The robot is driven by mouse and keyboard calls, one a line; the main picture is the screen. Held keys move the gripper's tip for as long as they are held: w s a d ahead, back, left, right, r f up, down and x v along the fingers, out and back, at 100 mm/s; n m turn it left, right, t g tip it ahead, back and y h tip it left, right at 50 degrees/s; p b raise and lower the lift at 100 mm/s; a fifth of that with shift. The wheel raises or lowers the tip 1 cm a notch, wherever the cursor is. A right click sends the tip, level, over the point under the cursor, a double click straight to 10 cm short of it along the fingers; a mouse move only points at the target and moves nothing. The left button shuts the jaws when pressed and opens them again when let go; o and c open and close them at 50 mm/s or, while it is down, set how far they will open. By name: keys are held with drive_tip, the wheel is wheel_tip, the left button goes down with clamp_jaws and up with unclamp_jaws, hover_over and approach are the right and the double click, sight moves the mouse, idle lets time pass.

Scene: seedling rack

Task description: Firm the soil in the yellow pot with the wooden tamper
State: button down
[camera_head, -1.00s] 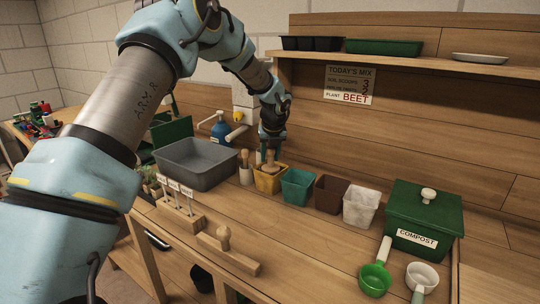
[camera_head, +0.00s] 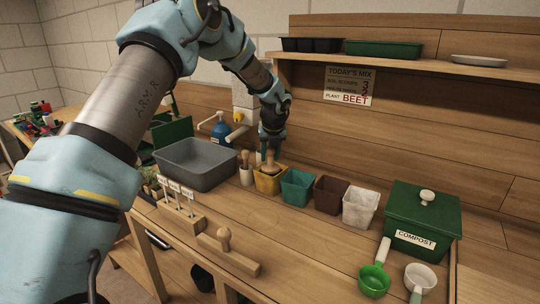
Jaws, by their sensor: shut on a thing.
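The yellow pot (camera_head: 268,184) stands on the bench, at the left end of a row of pots. The wooden tamper (camera_head: 269,166) is upright, with its lower end in the mouth of the yellow pot. My gripper (camera_head: 268,156) is directly above the pot, pointing down and shut on the tamper's handle. The soil inside the pot is hidden by the rim and the tamper, so I cannot tell whether the tamper touches it.
A teal pot (camera_head: 297,188), a brown pot (camera_head: 331,195) and a white pot (camera_head: 360,207) stand to the right. A white cup (camera_head: 246,177) with a wooden-handled tool and a grey tub (camera_head: 196,165) are left. A knobbed wooden block (camera_head: 228,255) lies in front.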

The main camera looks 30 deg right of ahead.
drive_tip(key=shift+r+p, duration=3.55)
drive_tip(key=shift+r, duration=0.6)
drive_tip(key=shift+f, duration=0.1)
